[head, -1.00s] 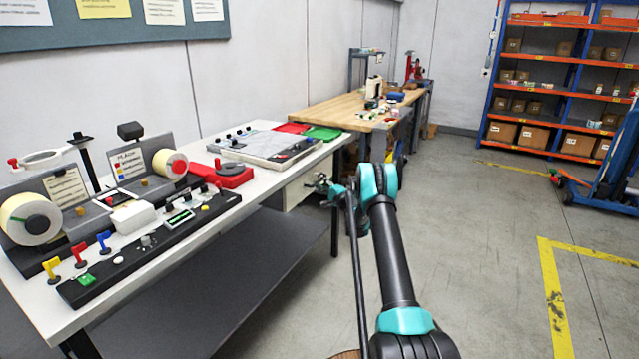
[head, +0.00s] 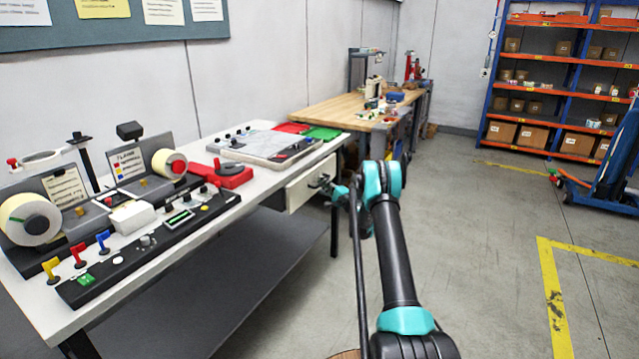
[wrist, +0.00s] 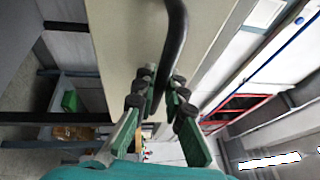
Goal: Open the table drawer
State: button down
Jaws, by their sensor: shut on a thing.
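The table drawer (head: 302,190) is a pale box under the right end of the white worktable (head: 262,180). It stands out a little from under the tabletop. Its beige front (wrist: 120,40) fills the upper middle of the wrist view, with a black curved bar handle (wrist: 175,40). My gripper (wrist: 160,95) has its dark-tipped green fingers on either side of the handle and is shut on it. In the head view my gripper (head: 325,183) is small at the drawer front and partly hidden by my arm.
Label reels, a control panel (head: 150,245) and red and green trays (head: 322,133) are on the worktable. A wooden bench (head: 345,108) stands behind. Shelving (head: 560,80) and a blue pallet jack (head: 610,180) are at the right. The floor (head: 470,230) right of my arm is clear.

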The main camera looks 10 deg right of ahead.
jog(key=s+d, duration=0.8)
jog(key=d, duration=0.3)
jog(key=s+d, duration=0.8)
jog(key=d, duration=0.3)
jog(key=c, duration=1.6)
grip_release()
jog(key=v, duration=1.2)
